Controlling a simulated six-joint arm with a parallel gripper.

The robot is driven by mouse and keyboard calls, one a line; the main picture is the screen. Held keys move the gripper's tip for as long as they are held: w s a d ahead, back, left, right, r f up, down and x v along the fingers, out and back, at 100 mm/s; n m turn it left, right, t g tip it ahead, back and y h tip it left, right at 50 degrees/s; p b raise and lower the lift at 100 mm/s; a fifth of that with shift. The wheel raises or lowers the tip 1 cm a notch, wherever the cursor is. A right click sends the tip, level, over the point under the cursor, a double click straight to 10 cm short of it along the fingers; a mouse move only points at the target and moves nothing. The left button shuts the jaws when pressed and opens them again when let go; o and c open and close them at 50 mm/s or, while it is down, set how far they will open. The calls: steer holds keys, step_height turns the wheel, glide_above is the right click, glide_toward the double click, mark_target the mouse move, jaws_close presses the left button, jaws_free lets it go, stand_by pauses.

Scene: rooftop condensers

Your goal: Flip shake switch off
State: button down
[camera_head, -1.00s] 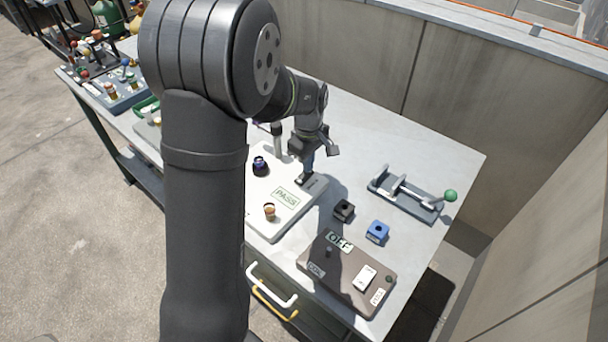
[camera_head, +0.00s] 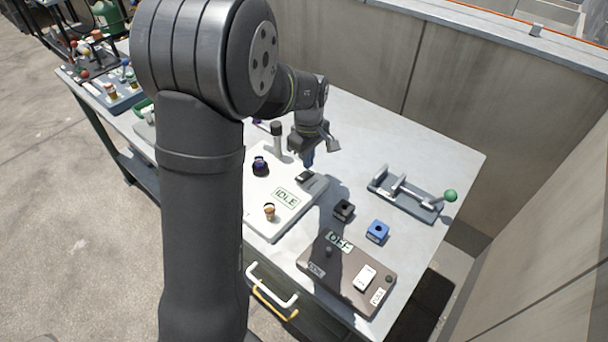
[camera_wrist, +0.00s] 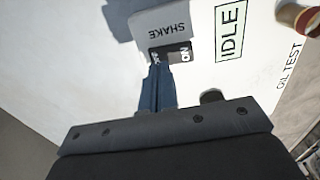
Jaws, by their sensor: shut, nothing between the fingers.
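The oil test panel (camera_head: 265,222) is a white plate on the bench, and its display (camera_head: 287,199) reads IDLE. The shake switch (camera_head: 305,177) is a small dark rocker at the panel's far right edge. In the wrist view, the grey block marked SHAKE (camera_wrist: 160,24) stands at top centre, with the dark switch (camera_wrist: 178,53) below it, lettered ON. My gripper (camera_head: 309,161) is shut and empty, just above and beyond the switch. In the wrist view, its blue fingers (camera_wrist: 156,72) point at the switch and hide part of its left side; contact cannot be told.
An amber-topped vial (camera_head: 269,211) and a dark purple round piece (camera_head: 260,166) stand on the panel. A black block (camera_head: 343,210), a blue block (camera_head: 377,231), a brown box reading OFF (camera_head: 340,275) and a green-knobbed clamp (camera_head: 405,197) lie to the right.

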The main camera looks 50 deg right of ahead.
mark_target(308, 173)
steer(key=shift+r, duration=2.4)
steer(key=shift+f, duration=0.15)
step_height(308, 173, down, 7)
steer(key=shift+r, duration=0.2)
